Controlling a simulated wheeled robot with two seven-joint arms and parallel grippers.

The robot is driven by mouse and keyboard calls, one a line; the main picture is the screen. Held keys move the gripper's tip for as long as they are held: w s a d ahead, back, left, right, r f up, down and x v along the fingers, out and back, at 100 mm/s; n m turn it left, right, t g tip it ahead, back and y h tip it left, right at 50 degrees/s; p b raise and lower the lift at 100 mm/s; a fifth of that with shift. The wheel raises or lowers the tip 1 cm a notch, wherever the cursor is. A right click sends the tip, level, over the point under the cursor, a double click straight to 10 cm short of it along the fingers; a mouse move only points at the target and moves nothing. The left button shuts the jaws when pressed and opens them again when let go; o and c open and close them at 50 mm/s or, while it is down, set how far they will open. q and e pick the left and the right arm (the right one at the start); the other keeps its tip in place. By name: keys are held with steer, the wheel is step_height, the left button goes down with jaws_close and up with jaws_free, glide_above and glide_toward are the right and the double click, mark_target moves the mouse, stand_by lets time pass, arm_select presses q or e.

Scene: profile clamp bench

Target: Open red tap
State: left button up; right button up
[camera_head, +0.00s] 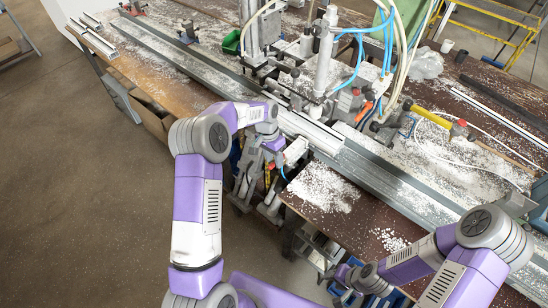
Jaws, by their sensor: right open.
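Small red parts that may be the red tap (367,106) show among hoses and fittings on the bench, right of the upright clamp cylinder. An orange-red part lies close beside them. Another red end (461,123) shows on a yellow-handled item further right; I cannot tell for certain which is the tap. My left gripper (273,157) hangs at the front edge of the bench, left of and apart from these red parts; its fingers blend with grey parts behind. My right gripper (346,291) is low at the front, below the bench edge, open and far from the red parts.
The clamp machine (323,50) stands upright mid-bench with blue and pale hoses around it. Long metal profiles (380,175) run diagonally along the bench (375,218), which is strewn with white shavings. A yellow-handled item (427,115) lies right of the clamp. Open floor lies left.

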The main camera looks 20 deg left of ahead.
arm_select(q)
steer(key=shift+w, duration=0.1)
step_height(320, 180, up, 8)
steer(key=a, duration=0.1)
steer(key=shift+w+a+f, duration=0.15)
steer(key=shift+w+f, duration=0.1)
steer(key=shift+f, duration=0.1)
stand_by(0.4)
